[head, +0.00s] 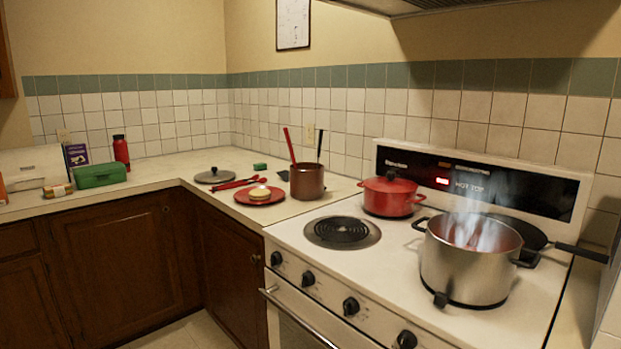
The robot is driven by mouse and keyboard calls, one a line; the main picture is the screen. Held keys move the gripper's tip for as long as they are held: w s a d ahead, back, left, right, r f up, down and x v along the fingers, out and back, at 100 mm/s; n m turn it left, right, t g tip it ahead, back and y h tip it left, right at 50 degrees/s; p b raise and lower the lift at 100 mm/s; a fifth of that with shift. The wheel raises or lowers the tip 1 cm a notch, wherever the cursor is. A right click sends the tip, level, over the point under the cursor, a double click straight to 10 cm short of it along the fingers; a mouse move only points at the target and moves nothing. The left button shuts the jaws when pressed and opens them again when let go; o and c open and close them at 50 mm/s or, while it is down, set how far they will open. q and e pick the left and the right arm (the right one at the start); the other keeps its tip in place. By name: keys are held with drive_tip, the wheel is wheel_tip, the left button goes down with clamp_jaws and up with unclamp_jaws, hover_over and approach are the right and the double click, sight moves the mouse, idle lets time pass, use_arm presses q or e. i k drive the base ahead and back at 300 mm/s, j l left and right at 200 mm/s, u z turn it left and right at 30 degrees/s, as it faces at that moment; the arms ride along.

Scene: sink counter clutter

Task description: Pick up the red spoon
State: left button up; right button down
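A long red utensil handle (289,146) sticks up out of a brown crock (307,181) on the counter left of the stove; its lower end is hidden inside, so I cannot tell whether it is a spoon. A thin black handle (319,146) stands beside it in the same crock. Another red utensil (233,184), long and thin, lies flat on the counter between a grey lid and a red plate. It is too small to tell whether it is a spoon or tongs. Neither of my grippers shows in the head view.
A red plate (260,195) with food sits in front of the crock. A grey lid (214,175) lies behind the red utensil. On the stove are a red pot (389,195), a steaming steel pot (470,262), a dark pan (518,230) and a bare coil burner (342,232).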

sight(286, 131)
drive_tip(key=j+z, duration=0.1)
drive_tip(key=z, duration=0.3)
drive_tip(key=i+j+z, duration=0.1)
drive_tip(key=z, duration=0.25)
drive_tip(key=j+z, duration=0.2)
drive_tip(key=z, duration=0.2)
drive_tip(key=j+z, duration=0.3)
drive_tip(key=j, duration=0.15)
drive_tip(key=j+z, duration=0.3)
drive_tip(key=j, duration=0.15)
drive_tip(key=k+j+z, duration=0.1)
drive_tip(key=j, duration=0.35)
drive_tip(key=k+j+z, duration=0.1)
drive_tip(key=j, duration=0.35)
